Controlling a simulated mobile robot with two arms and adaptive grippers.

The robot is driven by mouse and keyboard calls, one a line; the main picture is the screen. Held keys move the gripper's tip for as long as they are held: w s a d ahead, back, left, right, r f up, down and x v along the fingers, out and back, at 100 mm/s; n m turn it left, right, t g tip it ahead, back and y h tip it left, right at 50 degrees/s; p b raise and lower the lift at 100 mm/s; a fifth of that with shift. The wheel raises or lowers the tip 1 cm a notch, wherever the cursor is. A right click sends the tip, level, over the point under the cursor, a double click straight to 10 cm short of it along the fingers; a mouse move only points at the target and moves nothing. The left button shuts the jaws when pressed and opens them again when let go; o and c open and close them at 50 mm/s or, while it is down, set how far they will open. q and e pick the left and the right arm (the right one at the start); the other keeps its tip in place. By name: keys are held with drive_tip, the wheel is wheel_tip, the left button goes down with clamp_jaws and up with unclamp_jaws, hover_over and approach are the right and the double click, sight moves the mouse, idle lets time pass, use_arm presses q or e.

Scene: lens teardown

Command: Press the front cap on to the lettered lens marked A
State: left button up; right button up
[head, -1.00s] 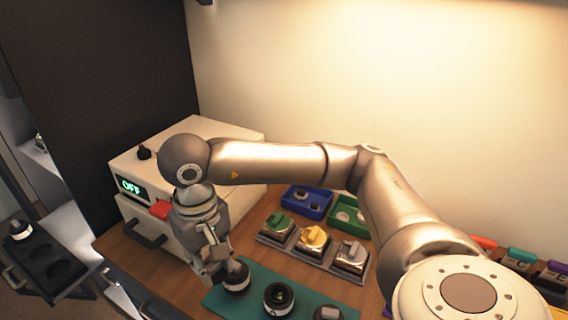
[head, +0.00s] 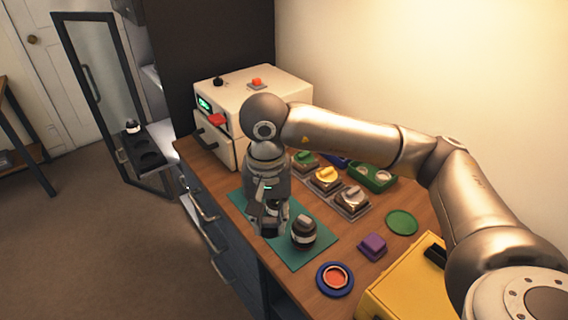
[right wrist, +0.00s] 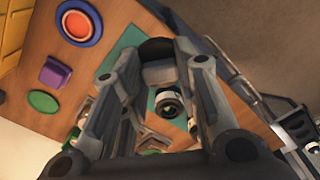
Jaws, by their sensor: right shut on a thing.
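My right gripper (head: 268,228) is over the teal mat (head: 311,258), pointing down. It is shut on a dark round thing (right wrist: 158,50) with a pale grey side, between the fingers in the right wrist view. I cannot tell whether this is the front cap alone or a lens. A lens with bare dark glass (right wrist: 168,105) shows past the fingers over the mat in that view. A black lens with a pale band (head: 303,231) stands on the mat right of the gripper. No letter A is readable. My left gripper is out of view.
A blue ring dish (head: 323,283), purple block (head: 373,247), green disc (head: 402,222) and yellow case (head: 408,284) lie to the right. Holders with coloured knobs (head: 326,180) stand behind the mat. A cream box (head: 258,92) is at the back. An open cabinet door (head: 95,90) stands left.

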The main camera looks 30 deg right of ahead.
drive_tip(key=shift+w+r+m, duration=0.25)
drive_tip(key=shift+w+m, duration=0.05)
drive_tip(key=shift+m, duration=0.8)
drive_tip(key=shift+w+d+m+p, duration=0.1)
drive_tip(key=shift+w+m+p, duration=0.15)
drive_tip(key=shift+m, duration=0.25)
drive_tip(key=shift+w+d+m+p, duration=0.1)
drive_tip(key=shift+m+p, duration=0.15)
drive_tip(key=shift+m, duration=0.25)
use_arm(q)
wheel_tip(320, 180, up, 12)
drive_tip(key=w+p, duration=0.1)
drive_tip(key=p, duration=0.9)
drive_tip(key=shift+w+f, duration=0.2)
use_arm(e)
drive_tip(key=w+d+n, duration=0.4)
drive_tip(key=w+n, duration=0.2)
drive_tip(key=n, duration=0.9)
drive_tip(key=w+d+f+n, duration=0.1)
drive_tip(key=w+d+n, duration=0.3)
drive_tip(key=n, duration=1.2)
drive_tip(key=shift+w+f, duration=0.25)
drive_tip(key=shift+w, duration=0.65)
